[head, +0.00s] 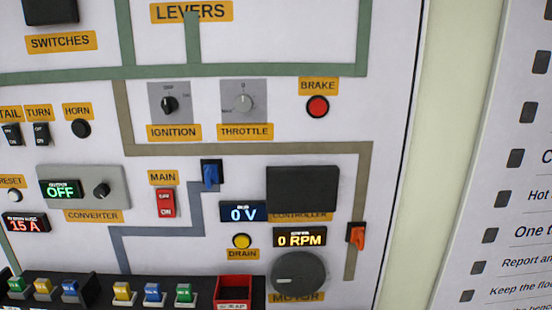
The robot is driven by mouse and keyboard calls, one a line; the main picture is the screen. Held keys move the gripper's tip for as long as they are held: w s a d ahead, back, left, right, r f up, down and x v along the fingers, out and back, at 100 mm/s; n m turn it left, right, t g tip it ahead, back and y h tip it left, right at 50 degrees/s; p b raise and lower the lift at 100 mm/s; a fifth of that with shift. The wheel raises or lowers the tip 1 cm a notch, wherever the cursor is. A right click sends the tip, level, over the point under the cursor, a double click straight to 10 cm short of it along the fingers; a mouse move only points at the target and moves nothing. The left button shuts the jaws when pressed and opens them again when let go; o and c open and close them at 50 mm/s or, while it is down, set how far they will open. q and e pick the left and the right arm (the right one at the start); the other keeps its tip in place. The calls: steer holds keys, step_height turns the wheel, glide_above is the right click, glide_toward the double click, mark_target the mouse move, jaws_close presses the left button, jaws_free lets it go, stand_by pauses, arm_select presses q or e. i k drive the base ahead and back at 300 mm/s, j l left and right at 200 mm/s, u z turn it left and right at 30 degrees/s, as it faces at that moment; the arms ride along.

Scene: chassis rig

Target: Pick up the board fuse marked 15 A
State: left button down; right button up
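A small dark display with red digits reading 15 A (24,223) is at the left edge of the panel; the tiny text above the digits is hard to read. Along the bottom, a dark rack (100,284) holds several small coloured blocks that look like fuses: on its left green (16,285), yellow (43,286) and blue (69,286), then another yellow (122,291), blue (152,292) and green (184,293). Their markings are too small to read, so I cannot tell which is 15 A. Neither gripper is in view.
A red open box (233,282) stands at the rack's right end, its label unclear. The upright panel carries a blue piece (210,175), an orange piece (356,235), a red MAIN switch (165,203) and a round motor (299,272). A checklist sign (515,200) is at right.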

mark_target(70, 288)
steer(key=u, duration=1.5)
